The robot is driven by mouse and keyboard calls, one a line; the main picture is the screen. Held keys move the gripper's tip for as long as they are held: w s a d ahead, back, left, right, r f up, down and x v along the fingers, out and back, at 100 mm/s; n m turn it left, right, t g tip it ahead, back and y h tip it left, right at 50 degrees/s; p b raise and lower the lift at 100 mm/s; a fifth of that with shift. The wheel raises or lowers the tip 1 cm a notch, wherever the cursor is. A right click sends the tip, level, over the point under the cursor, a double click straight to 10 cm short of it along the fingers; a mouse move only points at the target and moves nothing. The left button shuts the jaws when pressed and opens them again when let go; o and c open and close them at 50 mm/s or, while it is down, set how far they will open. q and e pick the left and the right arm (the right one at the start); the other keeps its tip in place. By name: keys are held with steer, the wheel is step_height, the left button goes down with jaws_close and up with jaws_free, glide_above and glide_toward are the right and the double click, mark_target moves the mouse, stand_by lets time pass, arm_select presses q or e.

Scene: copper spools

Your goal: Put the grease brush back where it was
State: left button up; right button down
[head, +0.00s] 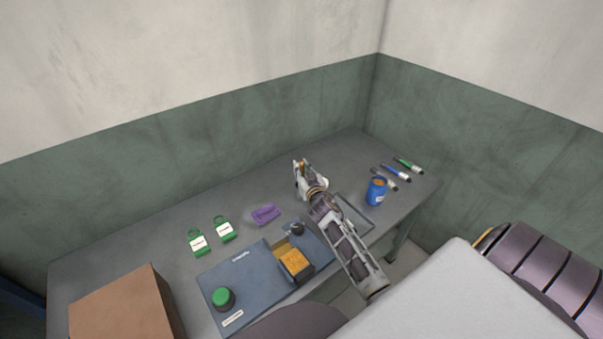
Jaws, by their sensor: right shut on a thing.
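My right gripper (300,173) is above the back middle of the grey table, shut on a small brownish thing, which I take to be the grease brush (303,166). The fingers hide most of it, and its full shape is too small to tell. A blue tin (377,194) with brown contents stands upright to the right of the gripper, apart from it. A thin rectangular outline (369,223) on the table shows partly behind my right forearm. My left gripper is not in view.
A blue panel (218,279) carries a green button (222,298) and an orange block (295,262). Two green tags (223,230), a purple item (265,214) and three pens (396,173) lie on the table (165,240). A cardboard box (122,306) stands front left. Walls close the back and right.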

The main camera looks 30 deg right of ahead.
steer(key=shift+f, duration=0.95)
steer(key=c, duration=1.3)
jaws_free()
steer(key=shift+c, duration=0.2)
steer(key=shift+r, duration=0.2)
steer(key=v, duration=1.2)
steer(key=shift+b, duration=0.4)
